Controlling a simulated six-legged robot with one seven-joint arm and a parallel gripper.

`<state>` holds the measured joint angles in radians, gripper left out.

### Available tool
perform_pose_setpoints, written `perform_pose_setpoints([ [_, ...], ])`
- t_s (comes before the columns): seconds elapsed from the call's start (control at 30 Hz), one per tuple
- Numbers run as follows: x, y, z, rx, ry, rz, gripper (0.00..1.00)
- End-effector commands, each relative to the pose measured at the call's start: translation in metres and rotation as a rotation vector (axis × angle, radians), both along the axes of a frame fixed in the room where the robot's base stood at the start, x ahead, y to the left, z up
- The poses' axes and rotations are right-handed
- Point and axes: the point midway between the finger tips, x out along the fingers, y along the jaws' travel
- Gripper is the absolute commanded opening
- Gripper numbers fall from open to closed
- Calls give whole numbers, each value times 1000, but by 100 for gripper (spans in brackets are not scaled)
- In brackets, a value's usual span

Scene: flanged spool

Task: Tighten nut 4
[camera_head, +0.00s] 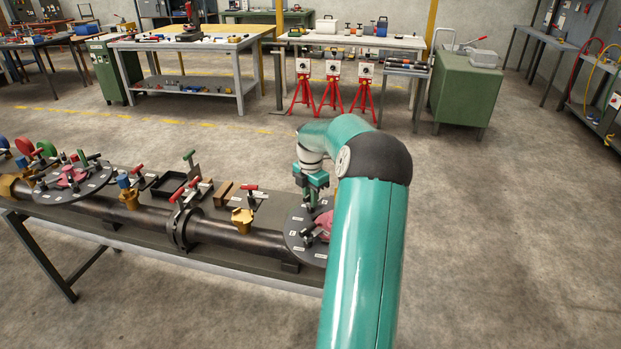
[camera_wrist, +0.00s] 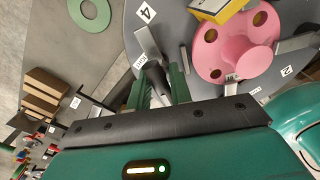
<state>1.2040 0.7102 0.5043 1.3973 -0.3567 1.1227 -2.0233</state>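A grey round plate (camera_head: 297,244) lies at the right end of the bench and fills much of the wrist view (camera_wrist: 205,80). It carries a pink flange piece (camera_wrist: 235,50) with holes. A white label "4" (camera_wrist: 146,12) is on the plate, beside a grey lever (camera_wrist: 148,42) with a dark grip (camera_wrist: 156,76). My gripper (camera_wrist: 161,82) has its green fingers on either side of this dark grip. Whether they touch it is unclear. The nut itself is hidden or too small to tell. In the head view my gripper (camera_head: 311,203) points down over the plate.
A dark pipe (camera_head: 150,215) with valves runs left along the bench to a second round plate (camera_head: 75,185). A yellow block (camera_wrist: 215,8) and grey pieces sit around the pink flange. Brown blocks (camera_wrist: 45,92) lie left of the plate. Floor right of the bench is clear.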

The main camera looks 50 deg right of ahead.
Motion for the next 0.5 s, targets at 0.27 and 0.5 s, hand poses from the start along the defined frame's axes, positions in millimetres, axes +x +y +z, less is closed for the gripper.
perform_pose_setpoints([
  [0.27, -1, 0, 0, 1, 1, -363, 21],
  [0.5, 0, 1, 0, 2, 1, -672, 21],
])
